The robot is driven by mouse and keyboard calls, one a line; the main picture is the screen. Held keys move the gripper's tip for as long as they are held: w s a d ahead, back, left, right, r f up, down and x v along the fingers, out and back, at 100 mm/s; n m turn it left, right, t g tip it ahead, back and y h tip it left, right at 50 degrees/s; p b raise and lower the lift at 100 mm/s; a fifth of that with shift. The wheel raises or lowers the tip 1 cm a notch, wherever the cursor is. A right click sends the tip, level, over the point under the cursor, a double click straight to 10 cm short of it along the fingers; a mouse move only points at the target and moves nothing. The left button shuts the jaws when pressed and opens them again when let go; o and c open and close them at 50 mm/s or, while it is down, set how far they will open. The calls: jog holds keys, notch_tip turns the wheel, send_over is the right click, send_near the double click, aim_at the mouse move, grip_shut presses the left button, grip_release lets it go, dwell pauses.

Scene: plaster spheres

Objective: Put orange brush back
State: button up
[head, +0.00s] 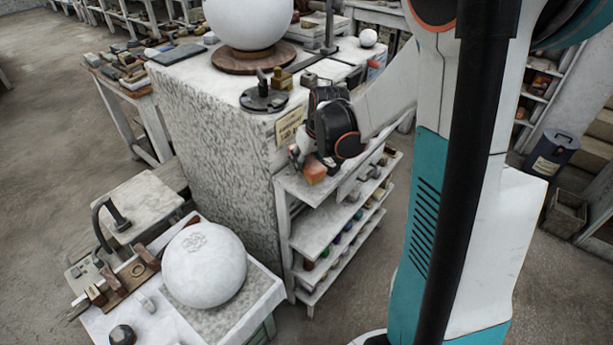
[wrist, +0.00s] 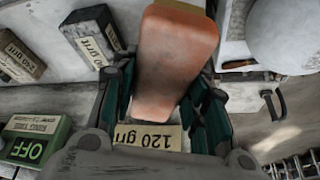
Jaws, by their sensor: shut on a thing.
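My gripper (head: 309,165) is shut on the orange brush (head: 316,173) above the top board of the shelf rack. In the wrist view the brush (wrist: 172,60) is a rounded orange block between the dark fingers, with a yellowish-brown part at its far end. No bristles can be made out. A pale label (wrist: 148,136) reading "120 grit" shows upside down just below the brush's near end. I cannot tell whether the brush touches the surface there.
The shelf rack (head: 335,220) stands against a speckled plinth (head: 215,125). In the wrist view a dark "120 grit" block (wrist: 92,38), another labelled block (wrist: 20,55) and a green "OFF" block (wrist: 32,143) lie left. A plaster sphere (head: 204,265) sits on the front table.

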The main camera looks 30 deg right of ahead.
aim_at(311, 162)
jog(key=shift+f+b, duration=0.7)
jog(key=shift+f, duration=1.65)
jog(key=shift+f, duration=0.2)
jog(key=o, duration=1.1)
jog(key=shift+r, duration=0.2)
jog(key=p+v, duration=0.3)
jog(key=v, duration=0.9)
jog(key=shift+p, duration=0.4)
